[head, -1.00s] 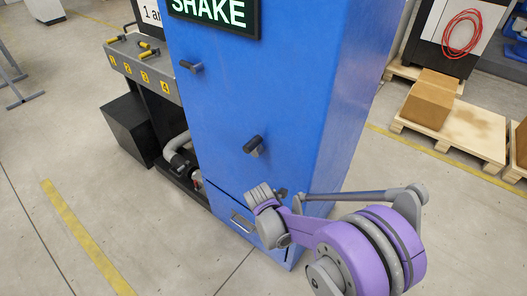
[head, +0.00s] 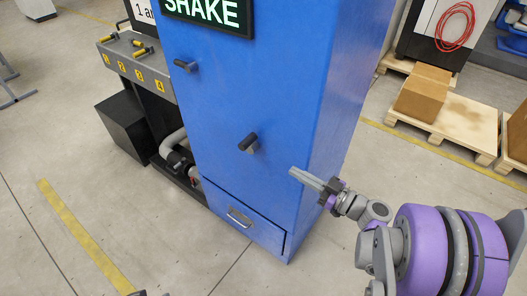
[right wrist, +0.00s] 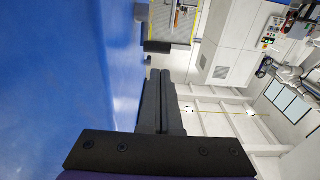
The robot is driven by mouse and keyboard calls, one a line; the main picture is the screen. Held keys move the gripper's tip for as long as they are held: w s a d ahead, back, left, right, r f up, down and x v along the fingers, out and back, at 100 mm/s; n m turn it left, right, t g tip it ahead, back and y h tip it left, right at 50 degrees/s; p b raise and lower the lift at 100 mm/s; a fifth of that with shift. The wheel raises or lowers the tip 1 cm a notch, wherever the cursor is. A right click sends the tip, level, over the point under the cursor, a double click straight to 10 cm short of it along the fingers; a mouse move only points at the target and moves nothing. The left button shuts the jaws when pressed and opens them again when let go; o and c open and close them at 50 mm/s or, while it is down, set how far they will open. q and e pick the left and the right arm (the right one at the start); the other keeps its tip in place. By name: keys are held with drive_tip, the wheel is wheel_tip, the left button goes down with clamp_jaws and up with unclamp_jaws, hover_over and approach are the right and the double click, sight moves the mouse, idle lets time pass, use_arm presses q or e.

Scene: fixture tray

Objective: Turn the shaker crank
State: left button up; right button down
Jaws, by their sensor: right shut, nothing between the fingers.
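The blue cabinet (head: 255,100) carries a SHAKE sign (head: 210,12) at its top. Two black handles stick out of its front: an upper one (head: 186,66) and a lower one (head: 249,142). I cannot tell which is the crank's grip. My right gripper (head: 293,171) is shut and empty, to the right of and a little below the lower handle, apart from it in the picture. In the right wrist view its fingers (right wrist: 160,95) lie together beside the blue surface, and a dark block (right wrist: 157,46) shows beyond their tips. My left gripper is not seen.
A drawer (head: 240,217) is at the cabinet's foot. To the left is a grey console (head: 135,62) with yellow handles and numbered labels. A cardboard box (head: 425,95) on a pallet (head: 460,125) stands at the right. The floor in front of the cabinet looks clear.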

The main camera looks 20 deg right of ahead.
sight(250, 144)
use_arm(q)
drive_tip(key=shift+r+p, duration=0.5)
use_arm(e)
drive_tip(key=x, duration=1.4)
drive_tip(key=shift+r, duration=0.2)
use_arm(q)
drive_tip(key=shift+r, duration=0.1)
